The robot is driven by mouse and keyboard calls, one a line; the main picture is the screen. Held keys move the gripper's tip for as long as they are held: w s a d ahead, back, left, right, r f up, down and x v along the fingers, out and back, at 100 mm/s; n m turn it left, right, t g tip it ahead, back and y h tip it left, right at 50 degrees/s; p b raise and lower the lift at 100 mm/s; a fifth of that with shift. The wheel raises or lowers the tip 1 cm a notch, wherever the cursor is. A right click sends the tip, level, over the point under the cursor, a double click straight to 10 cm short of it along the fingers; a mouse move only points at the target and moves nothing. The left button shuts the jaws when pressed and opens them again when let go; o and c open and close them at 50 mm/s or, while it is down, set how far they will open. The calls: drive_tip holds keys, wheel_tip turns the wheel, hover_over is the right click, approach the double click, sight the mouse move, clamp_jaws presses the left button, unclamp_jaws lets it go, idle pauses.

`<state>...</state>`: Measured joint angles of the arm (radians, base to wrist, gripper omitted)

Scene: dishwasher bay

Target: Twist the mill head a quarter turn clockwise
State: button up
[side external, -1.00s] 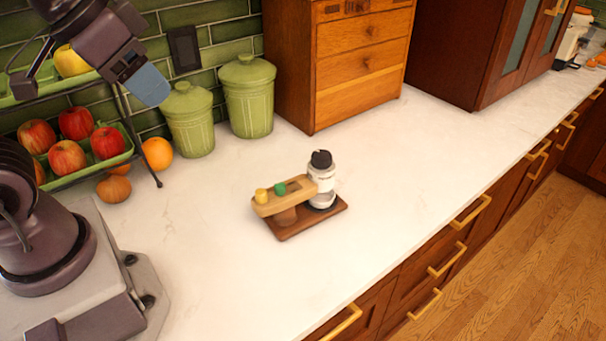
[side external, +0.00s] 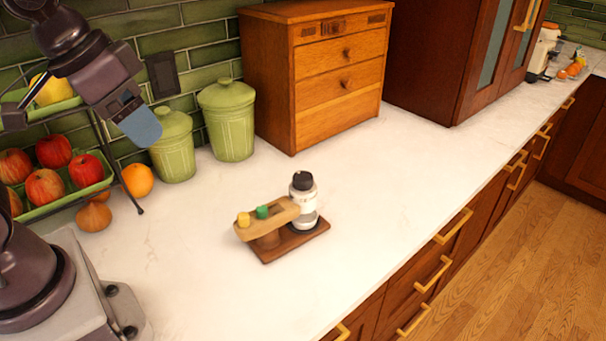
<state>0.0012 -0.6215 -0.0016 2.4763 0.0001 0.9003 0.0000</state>
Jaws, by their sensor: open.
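The mill (side external: 304,207) looks like a small white and clear jar with a black head (side external: 303,180). It stands upright at the right end of a small dark wooden tray (side external: 291,246) on the counter. A light wooden holder (side external: 283,212) with a yellow cap (side external: 243,219) and a green cap (side external: 262,212) sits beside it, touching or nearly so. My gripper (side external: 142,127) is open and empty, high at the left in front of the green canisters, well away from the mill. The gap between its fingers is hard to see from here.
Two green lidded canisters (side external: 227,120) stand by the tiled wall, with a wooden drawer chest (side external: 340,85) to their right. A tiered fruit rack (side external: 70,192) stands at the left, with an orange (side external: 137,180) beside it. The white counter (side external: 400,170) around the tray is clear.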

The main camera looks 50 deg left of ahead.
drive_tip(key=w+f+n+g, duration=0.1)
drive_tip(key=w+f+g, duration=0.2)
drive_tip(key=w, duration=0.8)
drive_tip(key=n+g, duration=0.1)
drive_tip(key=n, duration=0.6)
hover_over(303, 175)
drive_tip(key=shift+f, duration=3.25)
wheel_tip(303, 175, down, 12)
drive_tip(key=shift+s+r, duration=0.1)
drive_tip(key=c, duration=0.9)
drive_tip(key=shift+m, duration=0.3)
